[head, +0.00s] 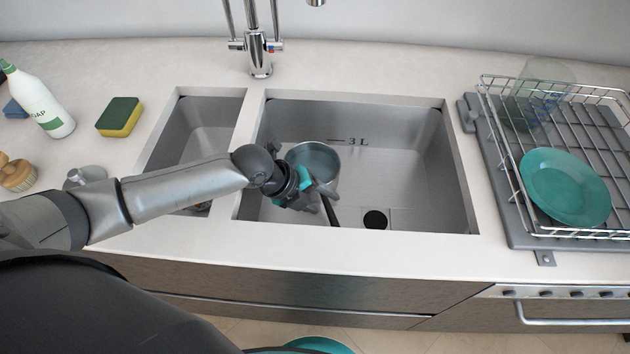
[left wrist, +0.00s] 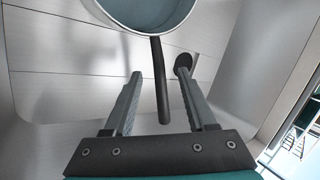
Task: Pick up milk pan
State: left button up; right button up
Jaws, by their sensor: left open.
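The milk pan (head: 314,160) is a small grey metal pan in the large sink basin, with a dark handle (head: 331,214) toward the front. In the left wrist view the pan (left wrist: 146,14) is at the top edge, partly cut off, and its black handle (left wrist: 161,82) runs down between my fingers. My left gripper (head: 318,196) is over the basin at the pan's near side. It also shows in the left wrist view (left wrist: 160,88), open, with one finger on each side of the handle and gaps on both sides. My right gripper is not in view.
The large sink (head: 400,190) has a dark drain (head: 375,219) to the right of the handle. A faucet (head: 259,50) stands behind. A dish rack (head: 500,150) with a teal plate (head: 565,187) is at right. A soap bottle (head: 38,100) and sponge (head: 119,116) are at left.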

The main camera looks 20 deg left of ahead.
aim_at(327, 203)
pick_arm(q)
jog(key=shift+b+x, duration=0.35)
jog(key=shift+x, duration=1.25)
jog(key=shift+s, duration=0.1)
grip_shut()
jog(key=shift+r, duration=0.15)
